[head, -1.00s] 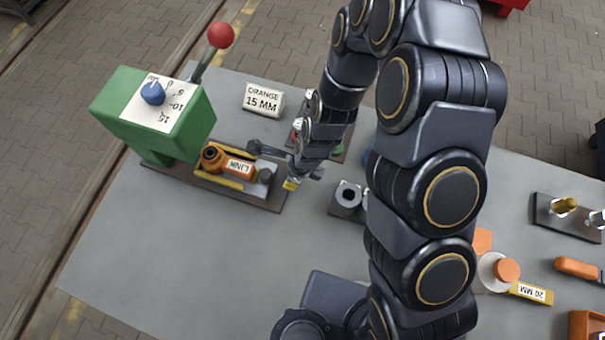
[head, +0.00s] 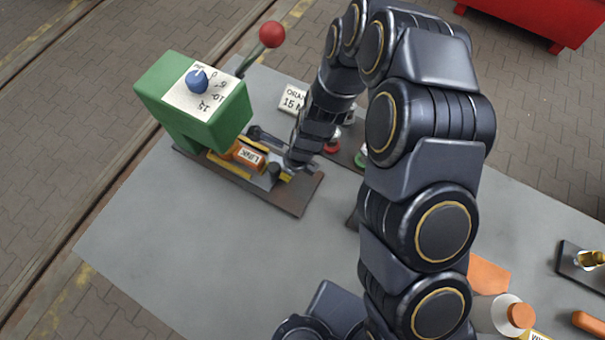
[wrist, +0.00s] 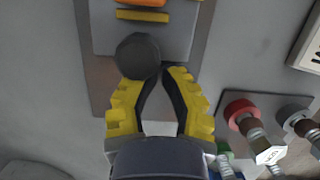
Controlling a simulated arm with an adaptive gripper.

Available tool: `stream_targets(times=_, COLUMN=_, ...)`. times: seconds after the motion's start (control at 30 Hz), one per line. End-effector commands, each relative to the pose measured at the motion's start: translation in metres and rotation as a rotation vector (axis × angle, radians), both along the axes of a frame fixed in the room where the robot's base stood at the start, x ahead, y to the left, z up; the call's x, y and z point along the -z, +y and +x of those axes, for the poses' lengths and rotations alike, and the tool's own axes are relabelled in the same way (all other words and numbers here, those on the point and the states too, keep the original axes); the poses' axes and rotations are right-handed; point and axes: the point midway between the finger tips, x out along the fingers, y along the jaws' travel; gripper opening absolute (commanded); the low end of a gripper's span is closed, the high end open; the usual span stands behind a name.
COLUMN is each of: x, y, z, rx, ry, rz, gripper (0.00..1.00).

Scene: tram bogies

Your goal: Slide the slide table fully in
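The slide table (head: 262,181) sits on a dark brown base plate (head: 302,192) and carries an orange link (head: 248,154) between yellow strips. Its far end is hidden under the green press (head: 195,108). In the wrist view the slide table (wrist: 108,38) is grey, with a dark round knob (wrist: 138,56) at its near end. My gripper (wrist: 160,76) has its yellow fingers close together with a narrow gap between the tips. The tips are right at the knob, which lies in front of them and to the left; I cannot tell whether they touch.
A red-balled lever (head: 271,35) rises behind the press. An "ORANGE 15 MM" sign (head: 292,99) is partly behind my arm. Red and other coloured fittings (wrist: 243,112) stand right of my gripper. The table's front left is clear.

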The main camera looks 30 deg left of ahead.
Motion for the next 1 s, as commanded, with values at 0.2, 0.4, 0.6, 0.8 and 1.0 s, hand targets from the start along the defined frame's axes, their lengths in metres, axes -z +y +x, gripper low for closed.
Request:
stream_targets(times=0.2, x=0.0, y=0.004, z=0.0, rx=0.0, ry=-0.001, rz=0.002, gripper=0.0)
stream_targets(times=0.4, x=-0.001, y=0.004, z=0.0, rx=0.001, ry=-0.003, rz=0.004, gripper=0.0)
stream_targets(times=0.6, x=0.0, y=-0.016, z=0.0, rx=0.006, ry=0.002, rz=0.0, gripper=0.0)
stream_targets(times=0.8, x=-0.016, y=-0.042, z=0.0, rx=0.0, ry=0.0, rz=0.0, gripper=0.0)
stream_targets(times=1.0, x=-0.05, y=-0.051, z=0.0, rx=0.001, ry=0.0, rz=-0.001, gripper=0.0)
